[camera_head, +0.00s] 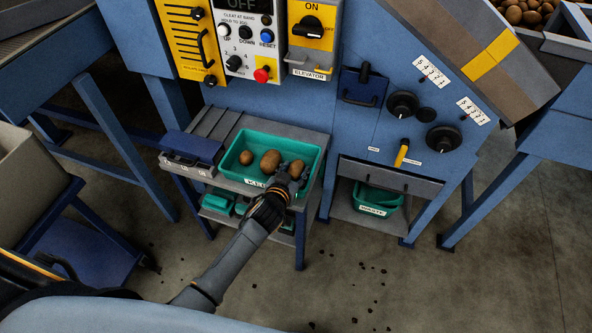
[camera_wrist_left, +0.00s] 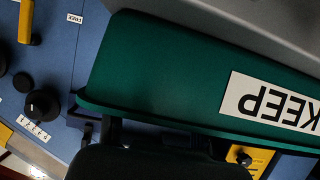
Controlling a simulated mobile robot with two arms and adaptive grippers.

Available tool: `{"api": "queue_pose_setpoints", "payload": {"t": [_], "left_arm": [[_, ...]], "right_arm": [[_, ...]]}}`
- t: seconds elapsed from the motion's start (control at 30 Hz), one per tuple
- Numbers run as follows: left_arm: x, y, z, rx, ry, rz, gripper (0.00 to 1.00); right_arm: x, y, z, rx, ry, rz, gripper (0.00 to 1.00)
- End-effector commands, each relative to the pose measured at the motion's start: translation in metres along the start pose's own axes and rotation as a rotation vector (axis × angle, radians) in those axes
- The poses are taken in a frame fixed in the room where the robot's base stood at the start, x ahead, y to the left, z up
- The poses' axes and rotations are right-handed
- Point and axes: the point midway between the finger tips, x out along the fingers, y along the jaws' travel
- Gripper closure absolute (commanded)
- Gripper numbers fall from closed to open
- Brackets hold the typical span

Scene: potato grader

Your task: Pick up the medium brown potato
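Three brown potatoes sit in the green tray marked KEEP (camera_head: 228,171). The left potato (camera_head: 246,157) looks smallest, the middle potato (camera_head: 270,160) is larger, and the right potato (camera_head: 297,167) is partly hidden by my gripper. Which one is the medium potato is not certain. My left gripper (camera_head: 293,177) is at the tray's right front, with its fingers at the right potato. I cannot tell whether they grip it. The left wrist view shows the tray's outer wall (camera_wrist_left: 165,75) and label upside down, with no potato visible. My right gripper is not in view.
The tray rests on a grey shelf (camera_head: 215,124) against the blue machine, with a control panel above. A green waste bin (camera_head: 377,198) stands lower right. More potatoes (camera_head: 524,12) lie at the top right. A blue cart (camera_head: 85,255) stands left. The front floor is open.

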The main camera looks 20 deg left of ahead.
Motion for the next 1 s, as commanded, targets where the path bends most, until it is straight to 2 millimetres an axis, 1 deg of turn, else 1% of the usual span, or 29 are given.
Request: {"api": "queue_pose_setpoints", "payload": {"t": [0.03,0.07,0.1,0.37,0.47,0.57,0.63,0.77,0.93,0.97,1.0], "left_arm": [[0.0,0.0,0.0,0.0,0.0,0.0,0.8],[0.0,0.0,0.0,0.0,0.0,0.0,0.86],[0.0,0.0,-0.001,0.0,0.001,0.0,0.87],[-0.001,0.0,-0.003,0.0,0.002,0.0,0.87],[-0.003,0.0,-0.009,0.0,0.003,0.0,0.87],[-0.008,-0.001,-0.02,0.0,0.004,0.0,0.87],[-0.013,-0.001,-0.032,0.0,0.006,-0.001,0.87],[-0.039,-0.004,-0.044,0.0,0.003,0.0,0.87],[-0.081,-0.009,-0.067,0.0,0.003,0.0,0.88],[-0.089,-0.009,-0.069,0.001,0.002,0.0,0.88],[-0.1,-0.011,-0.065,0.0,-0.002,0.0,0.88]], "right_arm": [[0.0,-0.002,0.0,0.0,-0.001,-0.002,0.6],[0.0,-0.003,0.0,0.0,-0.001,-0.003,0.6],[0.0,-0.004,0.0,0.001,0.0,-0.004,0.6],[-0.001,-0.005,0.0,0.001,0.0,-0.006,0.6],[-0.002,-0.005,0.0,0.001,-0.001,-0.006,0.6],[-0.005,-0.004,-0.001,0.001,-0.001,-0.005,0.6],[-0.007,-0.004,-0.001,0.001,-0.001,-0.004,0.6],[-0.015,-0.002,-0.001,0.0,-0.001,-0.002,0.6],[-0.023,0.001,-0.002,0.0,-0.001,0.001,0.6],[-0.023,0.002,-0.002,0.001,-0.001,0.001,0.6],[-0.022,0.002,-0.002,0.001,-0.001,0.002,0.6]]}}
